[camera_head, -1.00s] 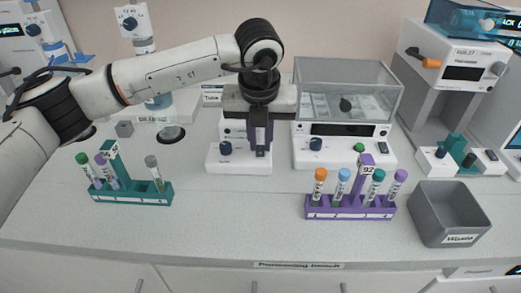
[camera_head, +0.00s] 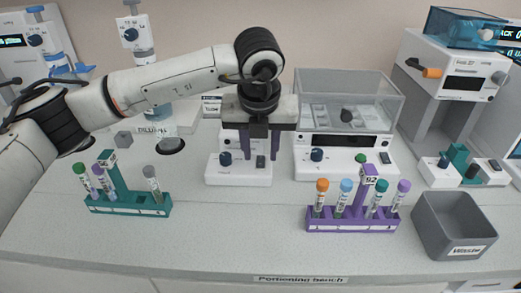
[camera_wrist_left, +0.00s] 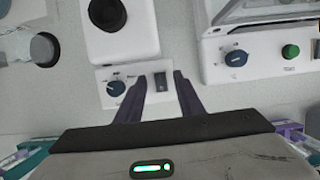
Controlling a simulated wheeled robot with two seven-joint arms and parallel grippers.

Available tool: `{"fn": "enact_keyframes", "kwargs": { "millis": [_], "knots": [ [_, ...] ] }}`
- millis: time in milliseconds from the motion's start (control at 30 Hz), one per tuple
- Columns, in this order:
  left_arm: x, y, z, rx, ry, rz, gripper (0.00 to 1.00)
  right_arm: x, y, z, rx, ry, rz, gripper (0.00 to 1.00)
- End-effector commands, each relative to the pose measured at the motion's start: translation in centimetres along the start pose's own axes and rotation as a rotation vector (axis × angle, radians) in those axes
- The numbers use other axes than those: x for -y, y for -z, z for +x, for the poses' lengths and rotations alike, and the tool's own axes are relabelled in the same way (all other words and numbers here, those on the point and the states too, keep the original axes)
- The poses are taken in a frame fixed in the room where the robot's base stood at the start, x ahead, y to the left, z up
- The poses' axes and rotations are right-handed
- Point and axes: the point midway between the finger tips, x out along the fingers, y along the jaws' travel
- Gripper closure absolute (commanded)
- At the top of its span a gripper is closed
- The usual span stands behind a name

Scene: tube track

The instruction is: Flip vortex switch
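The vortex mixer is a white unit with a round black cup (camera_wrist_left: 107,14) on top, a dark blue knob (camera_wrist_left: 116,88) and a small dark rocker switch (camera_wrist_left: 160,81) on its front ledge. In the head view the white base (camera_head: 237,178) stands mid-bench, partly hidden by my gripper. My left gripper (camera_head: 261,158) is open and empty, pointing down over the right part of the mixer. In the left wrist view its two purple fingers (camera_wrist_left: 160,90) lie apart, one on each side of the switch. Contact cannot be told. My right gripper is not in view.
A lidded device (camera_head: 345,110) with a blue knob and green button stands right of the mixer. A green tube rack (camera_head: 130,208) is front left, a purple rack (camera_head: 350,222) front right, and a grey waste bin (camera_head: 452,228) beyond it. The bench between the racks is clear.

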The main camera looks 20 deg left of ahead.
Motion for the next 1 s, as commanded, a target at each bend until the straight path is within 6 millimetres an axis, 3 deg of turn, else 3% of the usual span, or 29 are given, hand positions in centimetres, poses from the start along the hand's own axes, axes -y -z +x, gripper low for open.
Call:
{"fn": "enact_keyframes", "kwargs": {
  "millis": [500,1000],
  "knots": [
    [0.1,-0.1,-8.8,0.004,0.002,0.000,0.66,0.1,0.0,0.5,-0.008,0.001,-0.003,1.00],
    [0.0,0.0,-9.8,0.001,0.002,0.000,0.66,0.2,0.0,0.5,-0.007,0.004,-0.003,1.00]
  ]
}}
